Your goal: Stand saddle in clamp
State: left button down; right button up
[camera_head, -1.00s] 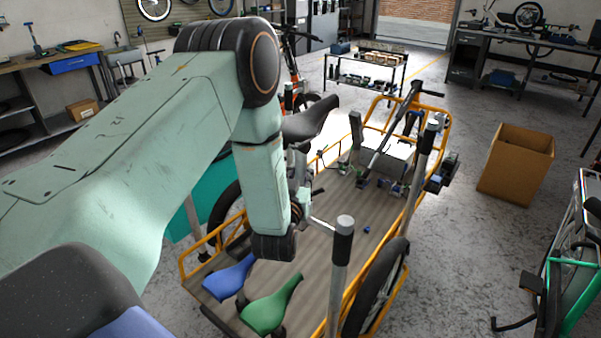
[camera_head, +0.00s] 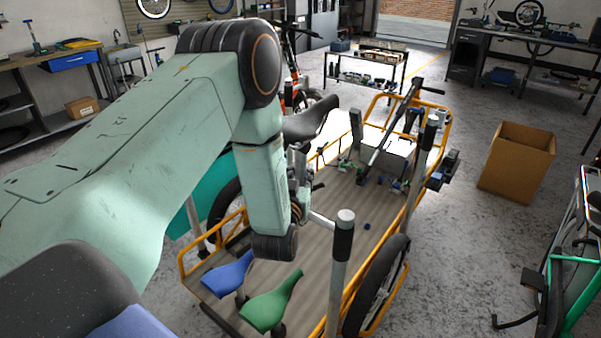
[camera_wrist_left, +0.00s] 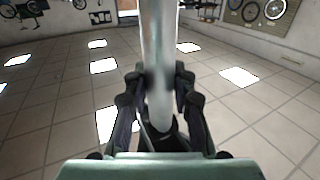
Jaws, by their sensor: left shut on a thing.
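My left gripper (camera_head: 300,188), partly behind my own forearm in the head view, is shut. A black saddle (camera_head: 312,121) shows just above this gripper in the head view and appears to belong to the held post; the join is hidden. A blue saddle (camera_head: 230,271) and a green saddle (camera_head: 270,302) are at the near end of the cargo bed (camera_head: 325,255). A dark clamp-like block (camera_head: 441,171) sits by the bed's right side. My right gripper is not seen.
A silver post with a black grip (camera_head: 343,240) stands close right of my left gripper, and another (camera_head: 429,150) stands farther back. An orange rail (camera_head: 190,270) edges the bed. A cardboard box (camera_head: 516,162) stands on open floor at right.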

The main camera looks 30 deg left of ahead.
pick_arm(q)
jog(key=shift+f+b, duration=1.1)
jog(key=shift+f, duration=0.25)
dwell(0.4)
jog(key=c, duration=1.1)
grip_release()
jog(key=shift+o, duration=0.4)
jog(key=shift+s+f, duration=0.1)
jog(key=shift+f, duration=0.05)
jog(key=v, duration=1.2)
